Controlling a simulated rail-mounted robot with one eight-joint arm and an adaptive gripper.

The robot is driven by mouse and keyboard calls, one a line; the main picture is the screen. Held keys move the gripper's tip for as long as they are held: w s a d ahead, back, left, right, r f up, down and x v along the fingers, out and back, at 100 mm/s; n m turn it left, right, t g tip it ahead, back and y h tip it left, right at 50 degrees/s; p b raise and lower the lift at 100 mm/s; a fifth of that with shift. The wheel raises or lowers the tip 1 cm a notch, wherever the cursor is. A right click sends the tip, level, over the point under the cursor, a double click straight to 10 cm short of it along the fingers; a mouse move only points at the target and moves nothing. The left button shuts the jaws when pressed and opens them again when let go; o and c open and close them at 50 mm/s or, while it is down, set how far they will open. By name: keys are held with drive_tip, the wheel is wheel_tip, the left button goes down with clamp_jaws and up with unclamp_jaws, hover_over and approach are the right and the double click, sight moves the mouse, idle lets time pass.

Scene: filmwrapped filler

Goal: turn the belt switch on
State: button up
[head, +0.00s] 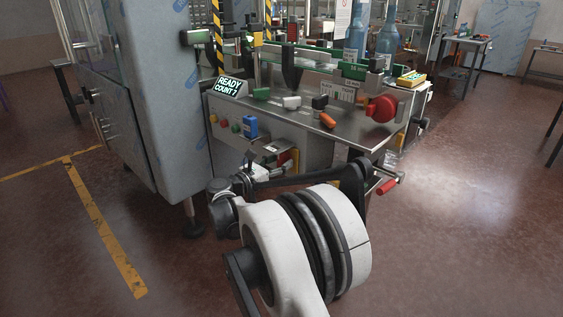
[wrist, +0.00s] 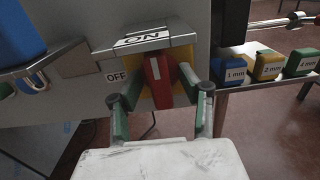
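The belt switch is a red lever (wrist: 158,82) on a yellow housing (wrist: 135,92), on the front of a grey machine panel. An ON label (wrist: 142,40) sits on a metal ledge above it, and an OFF label (wrist: 116,76) is at its left. The lever points down and toward me. My gripper (wrist: 160,95) is open, with one green-padded finger on each side of the lever and yellow showing between. I cannot tell whether either finger touches it. In the head view, my gripper (head: 272,166) is at the panel beside the red and yellow switch (head: 294,157).
A blue box (head: 250,126) and coloured buttons are on the panel at left. A display (head: 229,87) reads READY COUNT 7. A red knob (head: 381,108) is at the counter's right end. In the wrist view, labelled blocks (wrist: 268,66) stand at right, below a dark post.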

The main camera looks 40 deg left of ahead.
drive_tip(key=s+a, duration=0.1)
drive_tip(key=s, duration=1)
drive_tip(key=shift+s, duration=0.15)
